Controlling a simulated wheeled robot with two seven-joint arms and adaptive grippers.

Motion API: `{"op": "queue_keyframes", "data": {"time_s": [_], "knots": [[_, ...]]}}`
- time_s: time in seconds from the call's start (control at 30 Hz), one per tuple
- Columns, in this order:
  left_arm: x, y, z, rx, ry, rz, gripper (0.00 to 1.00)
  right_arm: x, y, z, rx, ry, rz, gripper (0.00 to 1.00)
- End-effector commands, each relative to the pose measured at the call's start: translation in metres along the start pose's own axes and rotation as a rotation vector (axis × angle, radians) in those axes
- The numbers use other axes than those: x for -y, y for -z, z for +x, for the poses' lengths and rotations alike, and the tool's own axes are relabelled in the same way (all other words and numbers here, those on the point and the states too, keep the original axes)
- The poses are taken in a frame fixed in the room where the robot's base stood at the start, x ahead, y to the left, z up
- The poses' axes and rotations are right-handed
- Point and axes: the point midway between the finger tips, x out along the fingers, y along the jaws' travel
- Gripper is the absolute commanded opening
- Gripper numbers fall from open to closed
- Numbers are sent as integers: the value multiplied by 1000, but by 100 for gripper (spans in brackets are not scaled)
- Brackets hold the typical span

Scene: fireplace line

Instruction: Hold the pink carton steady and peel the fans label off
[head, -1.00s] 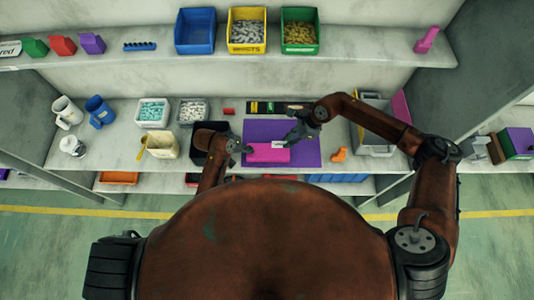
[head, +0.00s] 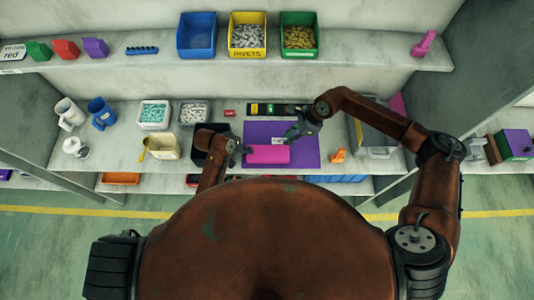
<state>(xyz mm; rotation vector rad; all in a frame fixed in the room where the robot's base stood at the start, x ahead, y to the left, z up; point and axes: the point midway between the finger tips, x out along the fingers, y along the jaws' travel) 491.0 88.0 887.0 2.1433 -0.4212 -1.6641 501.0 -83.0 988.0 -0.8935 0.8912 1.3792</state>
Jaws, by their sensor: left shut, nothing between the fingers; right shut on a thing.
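The pink carton (head: 267,155) lies on the purple mat (head: 309,157) on the bench. A small white label (head: 277,141) with dark print shows at the carton's far edge; whether any of it still touches the carton is too small to tell. My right gripper (head: 287,138) is shut on the label, just beyond the carton's far side. My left gripper (head: 246,150) is shut and empty at the carton's left end. I cannot tell whether it touches the carton.
A black bin (head: 206,157) stands left of the mat, with a cream jug (head: 164,147) further left. A dark strip (head: 270,109) lies behind the mat. An orange item (head: 338,156) and a grey container (head: 378,138) are to the right.

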Motion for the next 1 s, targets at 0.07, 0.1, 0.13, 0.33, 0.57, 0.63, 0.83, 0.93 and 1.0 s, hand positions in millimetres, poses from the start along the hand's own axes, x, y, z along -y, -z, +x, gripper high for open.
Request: {"op": "queue_keyframes", "data": {"time_s": [0.07,0.1,0.13,0.33,0.57,0.63,0.83,0.93,1.0], "knots": [[-5,2,-7,-2,-1,1,0,0,-4,-9,0,1,0,0],[-6,3,-9,-2,-1,1,0,0,-5,-12,0,1,0,0],[-7,4,-11,-3,-2,2,0,0,-6,-14,0,1,0,0],[-13,7,-21,-4,-3,2,0,0,-12,-28,0,2,-1,0],[-18,9,-30,-4,-3,2,0,0,-18,-41,0,2,-1,0],[-18,9,-30,-4,-3,2,0,0,-18,-41,0,2,-1,0],[-18,9,-29,-5,-3,2,0,0,-18,-40,0,2,-1,0],[-18,10,-32,-6,-3,2,0,0,-18,-40,0,2,-1,0],[-18,10,-38,-8,-4,3,0,0,-18,-40,0,2,-1,0]]}}
